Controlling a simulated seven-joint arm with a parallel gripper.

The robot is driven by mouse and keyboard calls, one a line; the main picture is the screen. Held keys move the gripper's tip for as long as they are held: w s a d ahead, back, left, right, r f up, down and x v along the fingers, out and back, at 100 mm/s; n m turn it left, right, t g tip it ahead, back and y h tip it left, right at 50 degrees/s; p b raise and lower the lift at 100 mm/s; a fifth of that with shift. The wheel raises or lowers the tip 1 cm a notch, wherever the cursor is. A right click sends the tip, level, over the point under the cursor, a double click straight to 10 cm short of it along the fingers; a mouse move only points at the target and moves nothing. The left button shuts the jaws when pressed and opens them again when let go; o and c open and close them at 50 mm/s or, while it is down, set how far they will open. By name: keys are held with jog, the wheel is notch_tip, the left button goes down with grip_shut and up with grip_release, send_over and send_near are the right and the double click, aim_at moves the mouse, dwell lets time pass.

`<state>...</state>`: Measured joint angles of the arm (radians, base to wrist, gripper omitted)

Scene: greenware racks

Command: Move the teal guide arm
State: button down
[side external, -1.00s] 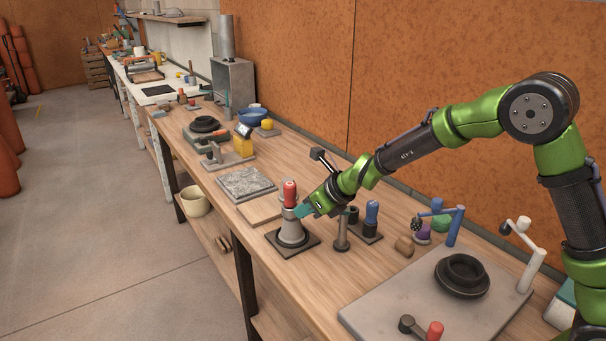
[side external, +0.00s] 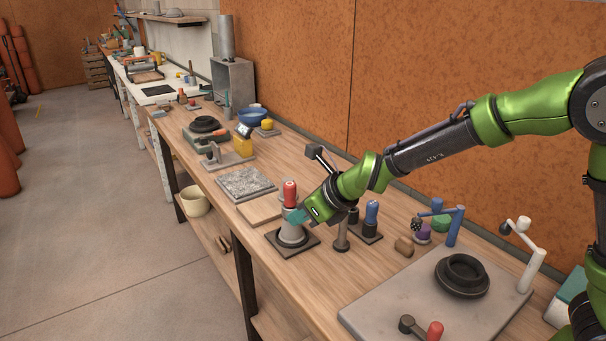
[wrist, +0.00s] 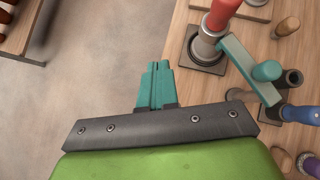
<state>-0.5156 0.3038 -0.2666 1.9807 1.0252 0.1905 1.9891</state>
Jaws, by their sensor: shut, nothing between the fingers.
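The teal guide arm (wrist: 240,62) shows in the wrist view as a flat bar with a round teal knob (wrist: 268,71). It runs from the grey post with the red handle (wrist: 208,40) toward a dark cylinder (wrist: 292,77). My gripper (wrist: 158,68) has its teal fingers together, empty, over the floor side, left of the bar and apart from it. In the side view the red-topped post (side external: 291,232) stands on a dark square base. My gripper (side external: 294,216) overlaps the post there and hides most or all of the guide arm.
A wooden board (side external: 260,211) and a speckled slab (side external: 245,183) lie farther along the bench. A grey board (side external: 400,306) with a black ring (side external: 462,277) is nearer. The bench's edge is close.

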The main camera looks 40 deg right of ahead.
jog(key=s+a+r+n, duration=0.3)
jog(key=n, duration=0.4)
jog(key=d+n+g+h, duration=0.1)
jog(key=d+n+h, duration=0.15)
jog(key=n, duration=1.35)
jog(key=d+n+h, duration=0.1)
jog(key=d+n, duration=0.3)
jog(key=n, duration=1.2)
jog(key=w+d+f+n, duration=0.1)
jog(key=w+d+f, duration=0.2)
jog(key=w+f, duration=0.4)
jog(key=shift+w+f, duration=0.25)
jog(key=shift+w, duration=0.35)
